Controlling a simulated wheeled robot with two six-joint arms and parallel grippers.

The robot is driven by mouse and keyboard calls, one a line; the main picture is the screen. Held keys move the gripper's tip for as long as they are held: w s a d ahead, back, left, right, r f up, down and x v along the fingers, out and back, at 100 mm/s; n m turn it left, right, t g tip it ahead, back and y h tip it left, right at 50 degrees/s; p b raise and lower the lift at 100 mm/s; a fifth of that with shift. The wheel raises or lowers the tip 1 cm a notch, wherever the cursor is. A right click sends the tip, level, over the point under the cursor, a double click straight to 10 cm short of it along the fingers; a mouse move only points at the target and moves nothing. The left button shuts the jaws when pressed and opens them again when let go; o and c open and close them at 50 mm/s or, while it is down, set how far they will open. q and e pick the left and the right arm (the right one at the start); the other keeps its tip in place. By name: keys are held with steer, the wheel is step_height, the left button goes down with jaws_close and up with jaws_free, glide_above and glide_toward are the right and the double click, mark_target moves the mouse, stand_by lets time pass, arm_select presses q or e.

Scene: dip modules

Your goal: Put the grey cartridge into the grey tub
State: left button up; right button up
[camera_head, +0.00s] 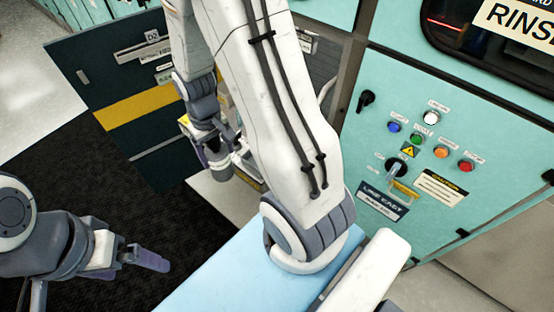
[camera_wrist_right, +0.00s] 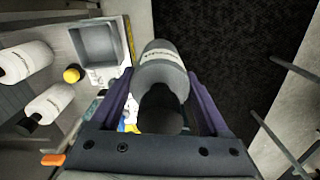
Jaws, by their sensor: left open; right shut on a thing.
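In the right wrist view, the grey cartridge (camera_wrist_right: 162,72) is between the purple fingers of my right gripper (camera_wrist_right: 162,92), which is shut on it. Its far end shows a pale label band, and its near end is dark. The grey tub (camera_wrist_right: 97,44) is up and to the left of the cartridge, apart from it, and looks empty. In the head view my right gripper (camera_head: 222,167) hangs beside the dark drawer cabinet; the cartridge is hard to make out there. My left gripper (camera_head: 150,261) is open and empty over the black mat.
The head view shows the drawer cabinet (camera_head: 150,108) and the teal machine panel (camera_head: 440,120) with buttons. The black mat (camera_head: 110,200) is clear.

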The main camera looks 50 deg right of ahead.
steer(key=s+d+r+m+b, duration=0.2)
steer(key=s+d+r+m, duration=0.15)
steer(key=s+d, duration=0.55)
steer(key=shift+w+d+f+p, duration=0.75)
steer(key=shift+w+f, duration=0.65)
steer(key=shift+f, duration=0.5)
steer(key=shift+w+d+f+p, duration=0.55)
steer(key=shift+w+d+f, duration=0.3)
steer(key=shift+w+f, duration=0.8)
steer(key=shift+w+d+f+p, duration=0.75)
steer(key=shift+w+f, duration=0.45)
steer(key=shift+f, duration=0.9)
steer(key=shift+f, duration=0.1)
steer(key=o, duration=1.5)
step_height(320, 180, up, 12)
steer(key=shift+r, duration=0.15)
